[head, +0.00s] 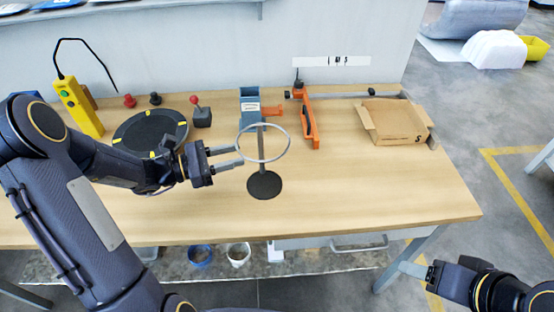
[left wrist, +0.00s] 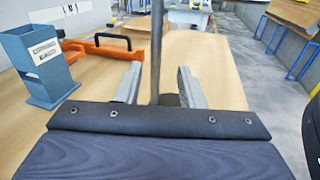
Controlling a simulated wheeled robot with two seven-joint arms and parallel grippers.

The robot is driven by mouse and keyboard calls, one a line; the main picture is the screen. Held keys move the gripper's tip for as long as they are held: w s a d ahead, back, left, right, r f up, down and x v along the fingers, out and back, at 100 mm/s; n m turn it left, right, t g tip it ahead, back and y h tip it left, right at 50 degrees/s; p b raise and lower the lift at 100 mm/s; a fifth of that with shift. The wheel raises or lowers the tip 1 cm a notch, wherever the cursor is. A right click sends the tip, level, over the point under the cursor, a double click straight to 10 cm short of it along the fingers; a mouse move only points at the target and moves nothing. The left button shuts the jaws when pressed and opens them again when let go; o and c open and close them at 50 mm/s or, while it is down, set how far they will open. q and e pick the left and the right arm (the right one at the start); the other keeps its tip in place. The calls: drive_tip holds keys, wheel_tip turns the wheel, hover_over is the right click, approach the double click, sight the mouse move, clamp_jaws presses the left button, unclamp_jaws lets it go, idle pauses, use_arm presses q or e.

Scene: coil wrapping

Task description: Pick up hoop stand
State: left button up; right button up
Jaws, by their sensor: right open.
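The hoop stand (head: 264,185) stands upright on the table, with a dark round base, a thin grey pole and a pale ring on top. My left gripper (head: 237,156) is open and empty just left of the pole, with its fingertips pointing at it and a little short of it. In the left wrist view, the pole (left wrist: 157,45) shows in line with the gap between the two spread fingers (left wrist: 159,88). Part of the base is hidden there. My right gripper (head: 412,269) is open and empty, beyond the table's front right corner.
A blue holder (head: 250,96) and an orange clamp-like tool (head: 308,125) stand behind the hoop stand. A black disc (head: 135,126), a joystick (head: 202,116) and a yellow control box (head: 79,107) are at left. A cardboard box (head: 396,122) lies at right. The table's front right is clear.

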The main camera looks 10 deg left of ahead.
use_arm(q)
drive_tip(key=p, duration=0.2)
hover_over(264, 166)
drive_tip(key=a, duration=0.2)
drive_tip(key=shift+w+d+f+n+t, duration=0.1)
drive_tip(key=shift+w+d+n+t, duration=0.1)
drive_tip(key=shift+d, duration=0.15)
drive_tip(key=shift+w+d+n+t, duration=0.1)
drive_tip(key=shift+d+n+t, duration=0.1)
drive_tip(key=shift+d, duration=0.1)
clamp_jaws()
